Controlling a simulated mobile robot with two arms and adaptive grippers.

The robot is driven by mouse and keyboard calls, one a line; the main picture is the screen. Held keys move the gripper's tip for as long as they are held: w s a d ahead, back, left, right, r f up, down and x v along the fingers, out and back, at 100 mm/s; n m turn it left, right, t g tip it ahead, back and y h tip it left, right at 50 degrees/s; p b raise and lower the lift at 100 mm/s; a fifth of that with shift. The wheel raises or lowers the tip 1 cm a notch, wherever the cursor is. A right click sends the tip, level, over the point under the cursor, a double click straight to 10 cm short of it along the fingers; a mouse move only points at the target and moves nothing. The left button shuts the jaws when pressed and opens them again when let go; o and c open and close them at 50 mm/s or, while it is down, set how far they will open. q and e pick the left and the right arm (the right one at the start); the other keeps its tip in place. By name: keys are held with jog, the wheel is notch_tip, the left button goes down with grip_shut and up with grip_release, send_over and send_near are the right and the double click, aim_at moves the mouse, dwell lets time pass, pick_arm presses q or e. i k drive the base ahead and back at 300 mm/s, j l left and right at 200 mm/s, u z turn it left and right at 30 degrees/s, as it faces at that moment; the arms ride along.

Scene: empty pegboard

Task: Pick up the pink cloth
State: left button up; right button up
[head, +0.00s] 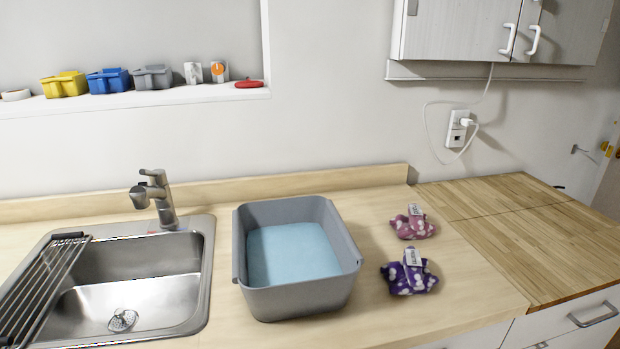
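The pink cloth (404,228) lies bunched on the light wood counter, right of the grey tub. It has pale spots and a white label standing up from it. A purple cloth (396,281) with white spots and a similar label lies just in front of it, apart from it. Neither of my grippers shows in the head view.
The grey tub (303,302) holds light blue water or a blue bottom; I cannot tell which. A steel sink (189,290) with a faucet (158,198) and drying rack (41,285) is at left. The butcher-block counter (515,240) at right is clear. Cabinets (455,30) hang above.

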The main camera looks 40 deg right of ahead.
aim_at(412, 226)
jog(key=z, duration=1.75)
jog(key=i+u, duration=0.1)
jog(key=u, duration=0.15)
